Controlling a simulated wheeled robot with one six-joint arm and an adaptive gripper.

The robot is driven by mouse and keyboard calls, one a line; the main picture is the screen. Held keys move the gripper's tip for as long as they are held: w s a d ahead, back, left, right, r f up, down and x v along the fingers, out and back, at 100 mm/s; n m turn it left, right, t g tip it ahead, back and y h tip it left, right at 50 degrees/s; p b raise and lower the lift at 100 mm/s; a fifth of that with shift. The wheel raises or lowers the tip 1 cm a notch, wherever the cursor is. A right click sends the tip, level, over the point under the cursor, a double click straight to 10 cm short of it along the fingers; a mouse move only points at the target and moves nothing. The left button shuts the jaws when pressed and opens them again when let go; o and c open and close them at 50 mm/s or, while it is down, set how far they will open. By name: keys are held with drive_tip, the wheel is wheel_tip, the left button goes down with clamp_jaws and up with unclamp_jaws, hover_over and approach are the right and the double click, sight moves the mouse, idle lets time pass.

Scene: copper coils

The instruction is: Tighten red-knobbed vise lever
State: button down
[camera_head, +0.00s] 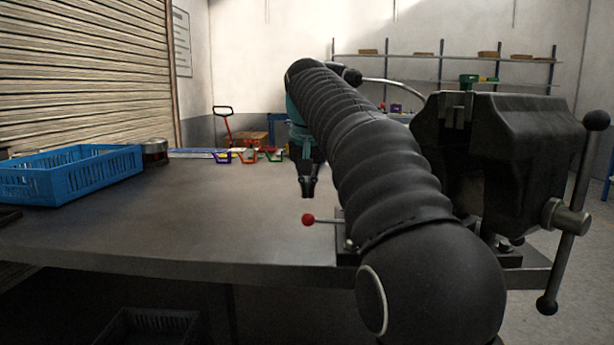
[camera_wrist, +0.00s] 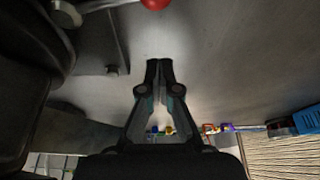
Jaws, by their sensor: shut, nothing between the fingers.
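The red knob (camera_head: 308,220) is on the end of a thin metal lever (camera_head: 328,222) that sticks out left from the vise base, just above the bench top. The lever's other end is hidden behind my arm. The dark vise (camera_head: 490,150) is at the right, with a long ball-ended handle (camera_head: 575,215) on its right side. My gripper (camera_head: 309,196) points down a little above and behind the knob, apart from it. In the wrist view the gripper (camera_wrist: 159,64) is shut and empty, and the red knob (camera_wrist: 155,4) is at the top edge with the lever (camera_wrist: 100,5) to its left.
Several coloured clamps (camera_head: 247,156) lie at the back. The middle of the bench is clear. The vise body is close to my arm's right side.

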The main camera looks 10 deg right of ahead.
wheel_tip(320, 180, down, 2)
drive_tip(key=shift+f+b, duration=0.25)
drive_tip(key=shift+b, duration=0.1)
drive_tip(key=shift+s+a+f+b, duration=0.1)
drive_tip(key=shift+s+a+b, duration=0.1)
drive_tip(key=shift+s, duration=0.6)
drive_tip(key=shift+s+a+f+b, duration=0.1)
drive_tip(key=shift+s+a+b, duration=0.1)
drive_tip(key=shift+s, duration=0.6)
drive_tip(key=shift+s+a+r, duration=0.1)
drive_tip(key=shift+a, duration=0.05)
